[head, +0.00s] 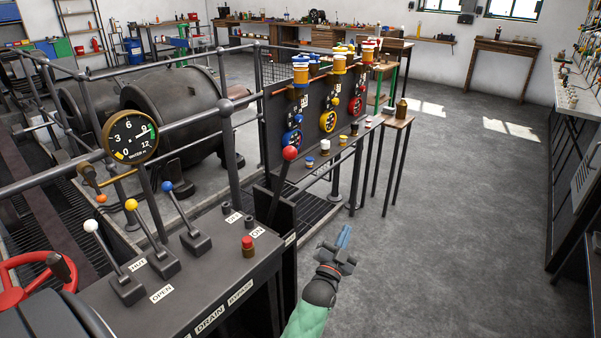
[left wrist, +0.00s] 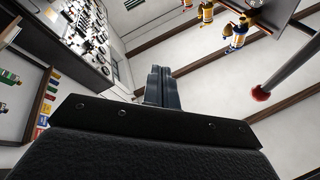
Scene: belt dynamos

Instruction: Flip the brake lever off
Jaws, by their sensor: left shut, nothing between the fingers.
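A tall dark lever with a red ball knob (head: 290,153) rises from a slotted housing at the right end of the dark control desk (head: 205,290). It leans slightly, and the red knob (left wrist: 260,93) on its grey rod also shows at the right of the left wrist view. No brake label is readable on it. My left gripper (head: 344,236) is to the right of the desk and lever, over the floor, apart from both. Its fingers (left wrist: 162,85) are together with nothing between them. My right gripper is not in view.
White-, yellow- and blue-knobbed levers (head: 131,205), a red button (head: 248,246) and a red handwheel (head: 35,280) are on or beside the desk. A railing (head: 190,120) with a round gauge (head: 130,136) runs behind. A gauge board (head: 310,115) stands beyond. Floor at right is clear.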

